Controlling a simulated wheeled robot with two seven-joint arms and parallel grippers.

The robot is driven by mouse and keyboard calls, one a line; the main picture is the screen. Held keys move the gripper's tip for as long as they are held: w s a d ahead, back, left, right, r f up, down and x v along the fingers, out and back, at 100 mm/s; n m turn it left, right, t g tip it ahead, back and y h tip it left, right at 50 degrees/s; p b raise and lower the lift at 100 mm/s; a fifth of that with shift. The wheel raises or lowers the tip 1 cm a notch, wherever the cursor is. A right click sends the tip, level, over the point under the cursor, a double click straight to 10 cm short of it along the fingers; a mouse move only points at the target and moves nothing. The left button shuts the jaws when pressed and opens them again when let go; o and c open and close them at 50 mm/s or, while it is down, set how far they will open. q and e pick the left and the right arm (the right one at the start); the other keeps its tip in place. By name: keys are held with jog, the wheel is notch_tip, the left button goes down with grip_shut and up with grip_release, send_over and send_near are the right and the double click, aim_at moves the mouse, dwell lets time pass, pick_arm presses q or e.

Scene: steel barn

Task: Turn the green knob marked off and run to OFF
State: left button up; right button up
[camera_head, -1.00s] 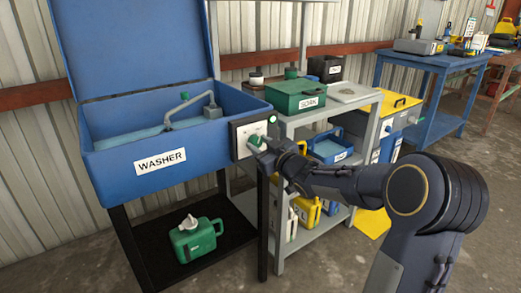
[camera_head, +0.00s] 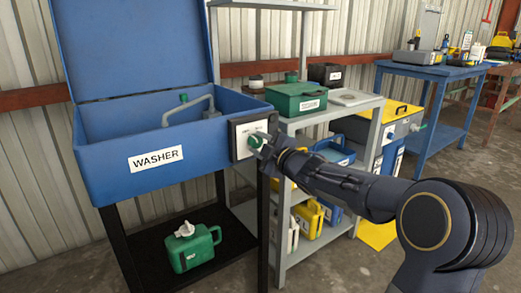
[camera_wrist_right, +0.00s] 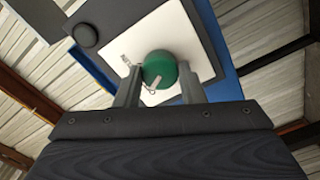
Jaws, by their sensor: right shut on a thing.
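The green knob (camera_head: 256,142) sits on a white panel (camera_head: 244,132) at the right front corner of the blue washer (camera_head: 115,170). In the right wrist view, the round green knob (camera_wrist_right: 160,68) lies between the two grey fingers, with a pale pointer mark on its lower edge. Small lettering beside it is too small to read. My right gripper (camera_head: 263,148) is shut on the knob; it also shows in the right wrist view (camera_wrist_right: 158,88). The fingers hide part of the knob in the head view. My left gripper is out of view.
A round black button (camera_wrist_right: 85,35) is on the panel beside the knob. A grey shelf (camera_head: 345,108) with a green box (camera_head: 300,97) stands right of the washer. A green jug (camera_head: 192,248) stands on the black lower shelf (camera_head: 240,238).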

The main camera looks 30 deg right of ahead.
jog(key=shift+n, duration=0.6)
jog(key=shift+b, duration=0.3)
jog(key=o, duration=1)
jog(key=s, duration=0.2)
jog(key=s+p, duration=0.1)
jog(key=s, duration=0.5)
jog(key=shift+d+p, duration=0.3)
jog(key=shift+p, duration=0.05)
